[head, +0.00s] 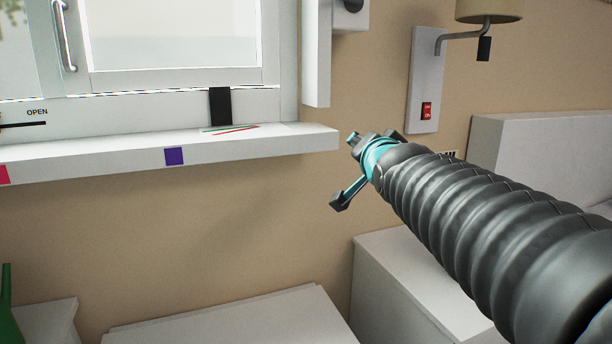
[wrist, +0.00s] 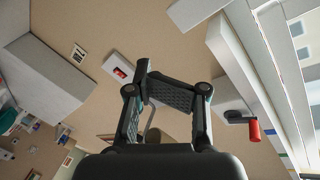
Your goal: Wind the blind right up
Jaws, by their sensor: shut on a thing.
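The blind's crank shows in the wrist view, at the right: a red upright-looking grip (wrist: 254,131) on a black arm (wrist: 237,116), beside the white window frame. In the head view, only a dark knob (head: 353,5) on a white box (head: 351,20) shows, cut off by the top edge. My gripper (head: 349,168) is in front of the wall, right of the sill's end and below that box. It also shows in the wrist view (wrist: 148,78), jaws drawn together, on something I cannot make out. The red grip is apart from it. The blind itself cannot be made out.
A white sill (head: 250,147) with coloured marks runs left under the window (head: 175,35). A wall lamp (head: 489,10) and a plate with a red switch (head: 426,111) are at the right. White furniture (head: 400,280) stands below.

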